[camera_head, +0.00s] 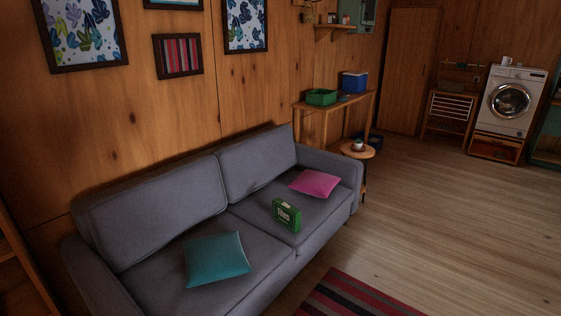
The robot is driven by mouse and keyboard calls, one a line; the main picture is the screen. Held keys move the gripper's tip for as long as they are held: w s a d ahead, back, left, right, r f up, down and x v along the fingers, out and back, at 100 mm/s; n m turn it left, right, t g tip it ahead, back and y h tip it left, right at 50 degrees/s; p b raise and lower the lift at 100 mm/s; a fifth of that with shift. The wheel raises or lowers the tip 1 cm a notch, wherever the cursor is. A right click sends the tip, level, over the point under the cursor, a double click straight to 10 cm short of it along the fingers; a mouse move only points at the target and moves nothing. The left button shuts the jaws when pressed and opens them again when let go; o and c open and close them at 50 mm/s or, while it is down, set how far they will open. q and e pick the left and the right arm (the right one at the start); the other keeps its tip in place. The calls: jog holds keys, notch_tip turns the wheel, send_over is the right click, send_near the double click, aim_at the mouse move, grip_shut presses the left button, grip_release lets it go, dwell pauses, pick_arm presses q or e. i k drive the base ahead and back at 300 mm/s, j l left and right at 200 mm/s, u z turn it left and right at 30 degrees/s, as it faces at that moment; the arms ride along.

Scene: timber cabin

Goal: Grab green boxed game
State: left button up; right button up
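A green boxed game (287,215) with white lettering stands on the seat of the grey sofa (262,222). It rests on the right seat cushion, close to the seam between the two cushions. A pink pillow (314,183) lies behind it to the right, and a teal pillow (217,259) lies to its left on the other cushion. Neither of my grippers shows in the head view.
A striped rug (352,298) lies on the floor in front of the sofa. A small round side table (357,152) with a cup stands past the sofa's right arm. The wooden floor (450,220) at the right is clear. A washing machine (511,100) stands at the back.

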aim_at(288, 215)
jog(key=i+z, duration=0.5)
jog(key=i+j+z, duration=0.1)
jog(key=i+z, duration=0.4)
jog(key=i+l+u, duration=0.15)
jog(key=i, duration=0.55)
jog(key=i+l+u, duration=0.1)
jog(key=i, duration=0.6)
jog(key=i+l+u, duration=0.1)
jog(key=i+u, duration=0.25)
jog(key=i+l+u, duration=0.25)
jog(key=i+u, duration=0.15)
jog(key=i, duration=0.15)
